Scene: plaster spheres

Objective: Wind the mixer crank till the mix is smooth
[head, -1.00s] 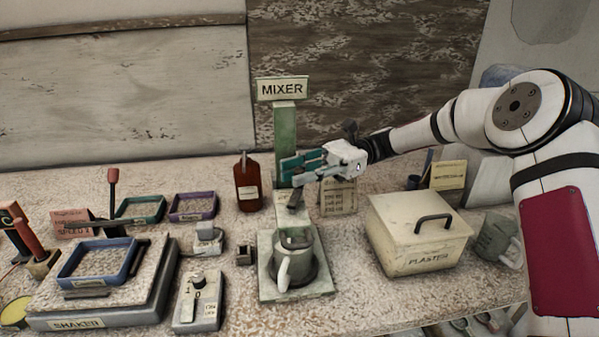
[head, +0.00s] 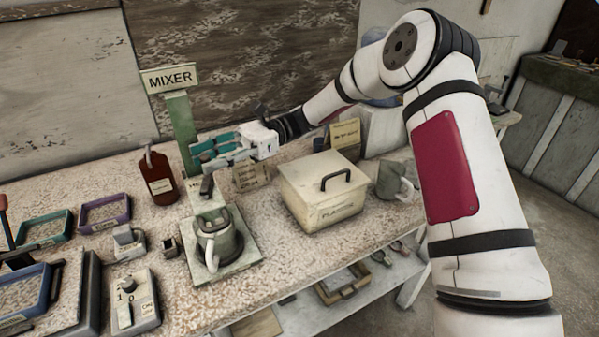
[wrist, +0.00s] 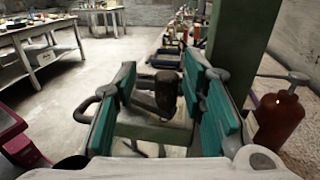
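The mixer has a green post with a MIXER sign (head: 169,79) and a flat base (head: 246,262) on the bench. A grey-green jug (head: 222,252) with a pale handle stands on the base; its mix cannot be made out. A dark upright grip (head: 207,185), apparently the crank handle, shows above the jug in the head view. My gripper (head: 205,150) is beside the post, just above that grip, with its teal fingers apart. In the wrist view a dark brown grip (wrist: 166,92) appears between the open fingers, with a gap on both sides. Depth to it is unclear.
A red-brown bottle (head: 160,176) stands left of the post, and a lidded PLASTER box (head: 318,212) stands to the right. Another mug (head: 392,180) is beyond the box. Trays and a switch box (head: 134,300) are at left. Open floor lies right of the bench.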

